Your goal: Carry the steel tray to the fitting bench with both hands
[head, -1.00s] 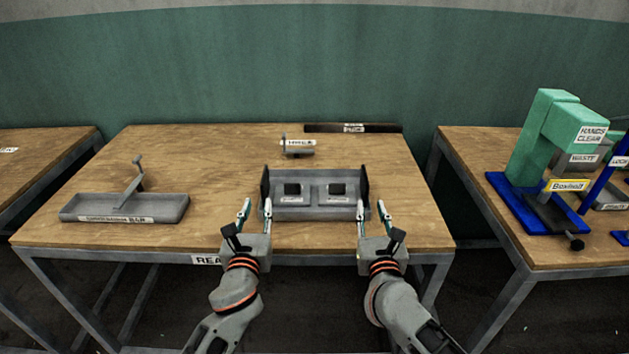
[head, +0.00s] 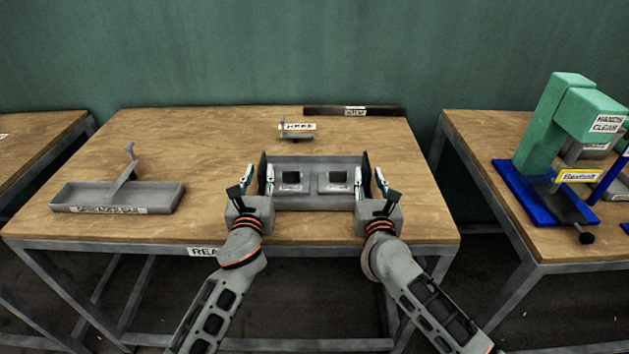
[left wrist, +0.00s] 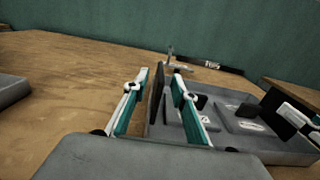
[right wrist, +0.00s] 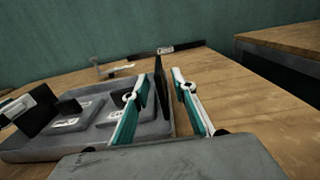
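The grey steel tray (head: 310,203) sits on the wooden table, with two labelled grey blocks holding dark squares inside and a dark upright plate at each end. My left gripper (head: 259,176) is open at the tray's left end. In the left wrist view, the left end plate (left wrist: 157,95) stands between its spread fingers, with gaps visible. My right gripper (head: 371,178) is open at the right end. In the right wrist view, the right end plate (right wrist: 159,85) stands between its spread fingers. I cannot identify the fitting bench for certain.
A long grey tray with a raised arm (head: 118,197) lies at the table's left. A small labelled stand (head: 297,130) and a dark bar (head: 355,111) are behind the tray. A green press (head: 565,120) stands on the right bench (head: 475,150). A floor gap separates the tables.

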